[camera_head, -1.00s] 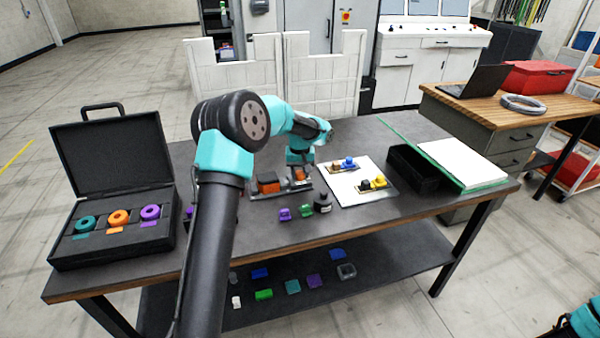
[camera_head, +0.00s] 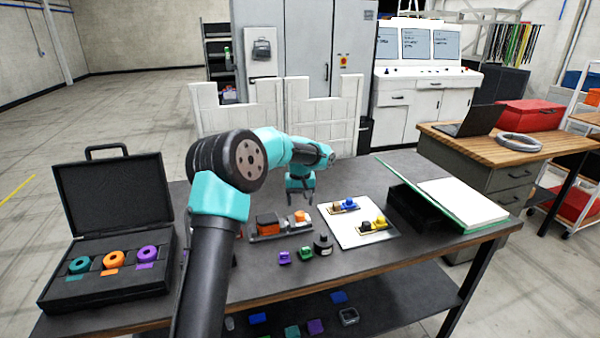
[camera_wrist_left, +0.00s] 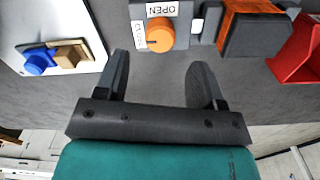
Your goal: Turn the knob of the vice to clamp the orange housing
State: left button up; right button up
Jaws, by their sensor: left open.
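The vice (camera_head: 283,234) lies on the dark table, with the orange housing (camera_head: 267,219) at its left end and the orange knob (camera_head: 299,216) at its right. In the left wrist view the round knob (camera_wrist_left: 160,34) sits on a plate with white labels, one reading OPEN. The housing (camera_wrist_left: 243,18) shows there beside a dark block. My left gripper (camera_head: 301,201) is open and empty, just behind and above the knob. In the wrist view its two fingers (camera_wrist_left: 160,78) stand apart, either side of the knob's line, tips short of it. My right gripper is out of view.
A white board (camera_head: 357,228) with blue and yellow parts lies right of the vice, by a black tray (camera_head: 416,207). An open black case (camera_head: 108,274) with coloured rings is at left.

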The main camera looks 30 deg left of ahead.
aim_at(300, 213)
pick_arm(q)
notch_tip(300, 213, up, 12)
jog(key=shift+f, duration=0.2)
dwell(0.5)
